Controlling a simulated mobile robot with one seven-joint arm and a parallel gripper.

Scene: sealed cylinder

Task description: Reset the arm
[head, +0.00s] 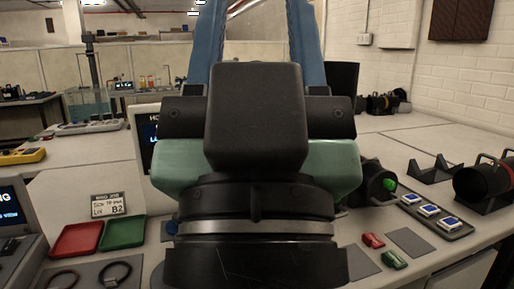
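My gripper (256,28) fills the middle of the head view, raised close to the camera and pointing up. Its two blue fingers stand well apart, with the back of the room showing between them. The fingertips are cut off by the top edge. No object shows between the visible parts of the fingers. My dark wrist and the green-sided gripper body hide the centre of the bench and part of a screen.
A bench (140,207) runs below and around my arm. On the left are a red tray (76,240), a green tray (122,232), a card (108,204) and dark rings. On the right are a black cylinder (485,185), a black cradle (434,170), blue-and-white buttons (428,210) and small red (373,240) and green (394,260) blocks.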

